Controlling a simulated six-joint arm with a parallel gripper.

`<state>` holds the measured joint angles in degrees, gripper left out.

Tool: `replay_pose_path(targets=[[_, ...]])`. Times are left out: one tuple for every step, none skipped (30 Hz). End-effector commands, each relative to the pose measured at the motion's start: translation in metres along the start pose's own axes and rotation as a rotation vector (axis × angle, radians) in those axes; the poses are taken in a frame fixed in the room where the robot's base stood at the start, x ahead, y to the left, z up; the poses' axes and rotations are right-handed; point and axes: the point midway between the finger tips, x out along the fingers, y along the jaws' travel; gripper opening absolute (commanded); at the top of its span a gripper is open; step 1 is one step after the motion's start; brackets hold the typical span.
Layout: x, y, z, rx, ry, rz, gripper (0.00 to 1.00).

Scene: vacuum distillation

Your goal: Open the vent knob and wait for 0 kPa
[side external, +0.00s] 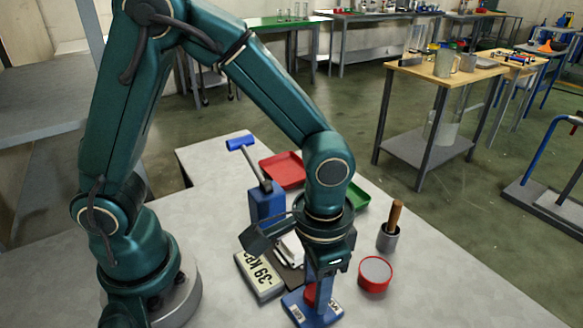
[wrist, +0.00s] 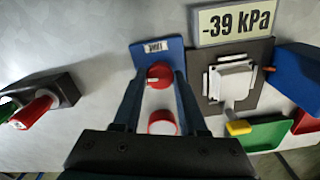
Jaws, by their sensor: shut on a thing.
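The red vent knob (wrist: 159,76) sits on a blue base plate (wrist: 150,50) with a small white label I cannot read clearly. My gripper (wrist: 161,80) is shut on the knob, one finger on each side. In the side external view my gripper (side external: 318,272) points down at the blue base plate (side external: 315,316), and only part of the red knob (side external: 310,293) shows beside the fingers. The pressure display (wrist: 236,21) reads -39 kPa in the wrist view. The same display (side external: 261,275) lies left of the gripper in the side external view.
A red round container (side external: 375,273) and a grey cup (side external: 388,238) with a wooden handle stand to the right. A blue block with a lever (side external: 267,203), a red tray (side external: 283,169) and a green tray (side external: 356,197) are behind. The front right tabletop is clear.

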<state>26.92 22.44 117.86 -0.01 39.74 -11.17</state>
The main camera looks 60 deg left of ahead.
Motion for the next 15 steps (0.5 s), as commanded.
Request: replay_pose_path(targets=[[-0.0004,0.0004,-0.0008,-0.021,0.003,0.002,0.0],[-0.0004,0.0004,-0.0008,-0.032,0.003,0.002,0.0],[-0.0004,0.0004,-0.0008,-0.046,0.003,0.002,0.0],[-0.0004,0.0004,-0.0008,-0.054,0.003,0.002,0.0],[-0.0004,0.0004,-0.0008,-0.062,0.003,0.002,0.0],[-0.0004,0.0004,-0.0008,-0.072,0.003,0.002,0.0],[-0.0004,0.0004,-0.0008,-0.077,0.003,0.002,0.0],[-0.0004,0.0004,-0.0008,-0.082,0.003,0.002,0.0],[-0.0004,0.0004,-0.0009,-0.087,0.003,0.002,0.0],[-0.0004,0.0004,-0.0009,-0.09,0.003,0.002,0.0],[-0.0004,0.0004,-0.0009,-0.093,0.003,0.002,0.0],[-0.0004,0.0004,-0.0009,-0.095,0.003,0.002,0.0],[-0.0004,0.0004,-0.0009,-0.097,0.003,0.002,0.0],[-0.0004,0.0003,-0.0009,-0.098,0.003,0.002,0.0],[-0.0004,0.0003,-0.0009,-0.098,0.003,0.002,0.0]])
